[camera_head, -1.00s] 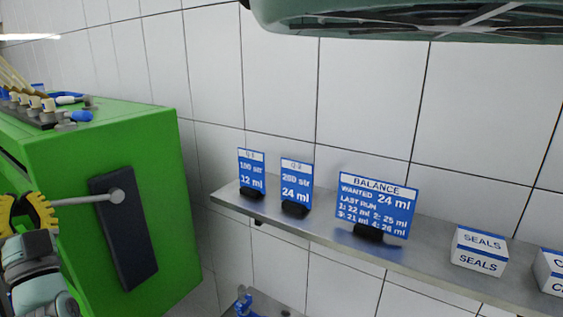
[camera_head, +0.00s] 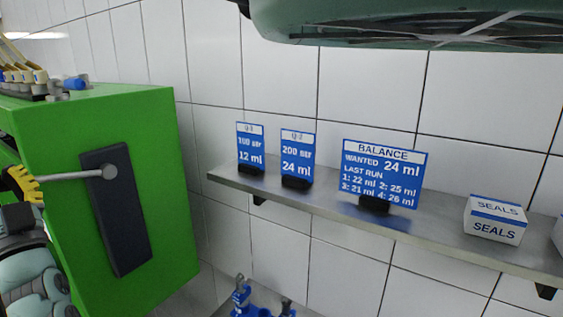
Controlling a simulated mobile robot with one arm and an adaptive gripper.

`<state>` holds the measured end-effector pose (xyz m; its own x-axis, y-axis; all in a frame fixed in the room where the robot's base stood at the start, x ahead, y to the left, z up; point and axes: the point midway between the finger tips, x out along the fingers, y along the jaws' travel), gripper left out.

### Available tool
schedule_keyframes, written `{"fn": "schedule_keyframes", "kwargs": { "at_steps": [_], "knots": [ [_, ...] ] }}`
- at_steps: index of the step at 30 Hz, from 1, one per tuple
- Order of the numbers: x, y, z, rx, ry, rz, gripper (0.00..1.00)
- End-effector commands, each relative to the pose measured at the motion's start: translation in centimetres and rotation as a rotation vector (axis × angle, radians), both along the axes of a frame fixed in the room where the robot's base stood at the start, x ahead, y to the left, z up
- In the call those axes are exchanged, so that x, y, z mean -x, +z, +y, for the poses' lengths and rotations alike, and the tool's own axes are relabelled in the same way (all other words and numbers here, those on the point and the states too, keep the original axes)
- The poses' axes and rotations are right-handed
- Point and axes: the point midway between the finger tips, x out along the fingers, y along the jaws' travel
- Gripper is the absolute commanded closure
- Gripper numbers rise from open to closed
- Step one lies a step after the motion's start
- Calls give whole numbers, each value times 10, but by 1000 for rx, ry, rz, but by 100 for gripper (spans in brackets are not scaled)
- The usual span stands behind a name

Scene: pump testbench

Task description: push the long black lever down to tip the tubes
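A long black bar-shaped part (camera_head: 122,230) sits upright, slightly tilted, on the side of the green box (camera_head: 170,200). A grey rod (camera_head: 70,176) runs left from a round knob (camera_head: 110,172) near its top. I cannot tell whether the black part or the rod is the lever. My gripper (camera_head: 22,184) shows yellow toothed fingers at the left edge, at or beside the rod's left end. The picture edge cuts it off, so its grip is unclear. The tubes are not clearly seen.
A metal shelf (camera_head: 330,212) on the tiled wall holds two small blue signs, a larger BALANCE sign (camera_head: 384,172) and a SEALS box (camera_head: 495,219). Blue fittings (camera_head: 245,298) stand below it. Pale parts (camera_head: 25,76) line the green box's top.

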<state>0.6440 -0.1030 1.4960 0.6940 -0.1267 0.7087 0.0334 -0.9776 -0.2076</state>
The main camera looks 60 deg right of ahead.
Motion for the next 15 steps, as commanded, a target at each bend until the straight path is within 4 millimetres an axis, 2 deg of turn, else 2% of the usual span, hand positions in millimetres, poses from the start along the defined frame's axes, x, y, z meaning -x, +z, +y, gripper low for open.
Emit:
{"fn": "schedule_keyframes", "kwargs": {
  "at_steps": [1, 15],
  "knots": [
    [-1, -12, 2, 14, 2, 5, 100],
    [-1, -33, 7, 146, -1, 3, 100]
  ]
}}
